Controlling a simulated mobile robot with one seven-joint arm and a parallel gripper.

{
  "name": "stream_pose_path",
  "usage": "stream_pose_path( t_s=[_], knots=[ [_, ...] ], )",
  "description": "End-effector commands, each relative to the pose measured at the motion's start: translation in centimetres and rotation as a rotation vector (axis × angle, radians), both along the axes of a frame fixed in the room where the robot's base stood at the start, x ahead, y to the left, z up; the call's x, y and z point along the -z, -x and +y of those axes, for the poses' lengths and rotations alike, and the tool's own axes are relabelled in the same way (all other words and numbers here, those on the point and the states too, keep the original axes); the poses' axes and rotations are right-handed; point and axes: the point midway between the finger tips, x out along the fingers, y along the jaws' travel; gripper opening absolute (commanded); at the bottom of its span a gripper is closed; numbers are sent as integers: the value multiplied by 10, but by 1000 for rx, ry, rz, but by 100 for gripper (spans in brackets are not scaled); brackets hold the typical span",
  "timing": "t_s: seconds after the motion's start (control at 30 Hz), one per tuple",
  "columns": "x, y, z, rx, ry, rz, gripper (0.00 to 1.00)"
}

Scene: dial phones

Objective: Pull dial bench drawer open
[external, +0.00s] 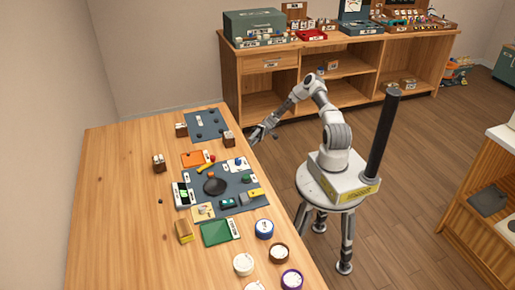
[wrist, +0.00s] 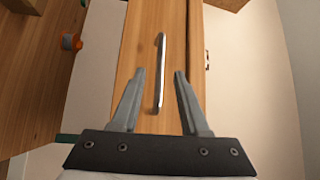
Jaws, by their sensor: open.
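A light-wood drawer front (wrist: 174,75) fills the middle of the wrist view. A slim metal bar handle (wrist: 160,72) runs along it, nearly upright in that picture. My gripper (wrist: 159,73) is open, with one finger on each side of the handle's lower part. The fingers look apart from the handle; how far they are from it in depth I cannot tell. In the external view my gripper (external: 256,138) is low beside the far right edge of the near wooden table (external: 115,245). The handle does not show there.
Mats, dishes and a dark dial-phone work area (external: 230,190) cover the near table. A back bench (external: 285,90) holds boxes and trays above open shelves and a drawer front (external: 268,62). Wood floor (external: 420,130) lies clear to the right of my base.

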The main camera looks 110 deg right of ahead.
Motion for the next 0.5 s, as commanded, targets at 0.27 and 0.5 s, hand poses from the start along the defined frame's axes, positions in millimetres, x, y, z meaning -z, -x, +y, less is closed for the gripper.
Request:
stream_pose_path(
  t_s=[0.27, 0.5],
  knots=[
    [-4, -28, 28, 0, 0, 0, 45],
    [-6, -33, 34, 0, 1, 1, 45]
  ],
)
